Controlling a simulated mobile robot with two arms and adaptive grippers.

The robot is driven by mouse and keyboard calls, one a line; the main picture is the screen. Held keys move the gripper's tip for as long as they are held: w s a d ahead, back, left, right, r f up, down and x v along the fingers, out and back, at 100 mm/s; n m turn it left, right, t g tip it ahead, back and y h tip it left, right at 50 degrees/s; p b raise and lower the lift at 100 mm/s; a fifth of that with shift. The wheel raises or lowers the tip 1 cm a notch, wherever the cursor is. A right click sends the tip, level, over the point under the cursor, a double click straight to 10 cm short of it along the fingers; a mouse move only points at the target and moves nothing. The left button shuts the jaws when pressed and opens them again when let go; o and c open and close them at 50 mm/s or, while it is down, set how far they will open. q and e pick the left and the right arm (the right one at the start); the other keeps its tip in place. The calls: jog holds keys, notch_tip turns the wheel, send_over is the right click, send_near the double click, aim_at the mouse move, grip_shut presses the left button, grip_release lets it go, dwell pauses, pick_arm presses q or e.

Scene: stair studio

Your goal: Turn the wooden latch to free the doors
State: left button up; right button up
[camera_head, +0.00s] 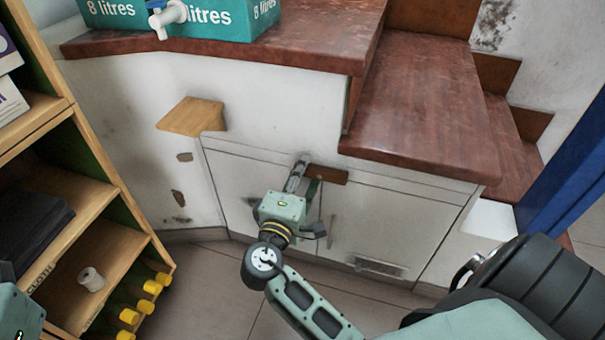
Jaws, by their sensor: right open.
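The wooden latch (328,174) is a small reddish-brown bar lying roughly level across the top of the gap between two white cupboard doors. The left door (240,180) and the right door (385,225) both look closed. My right gripper (303,165) reaches in from the lower right and is at the latch's left end. It is open, but its fingertips are small and partly hidden, so I cannot tell whether they touch the latch. My left arm shows only as a sliver at the bottom left; its gripper is out of view.
Brown stair treads (425,115) overhang the doors. A small wooden ledge (190,116) juts from the wall. A shelf unit (85,205) with a white roll (91,279) stands left. A teal box (215,18) sits above. A blue post (570,165) stands right.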

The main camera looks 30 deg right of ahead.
jog(key=v, duration=0.7)
jog(key=shift+s+a, duration=0.2)
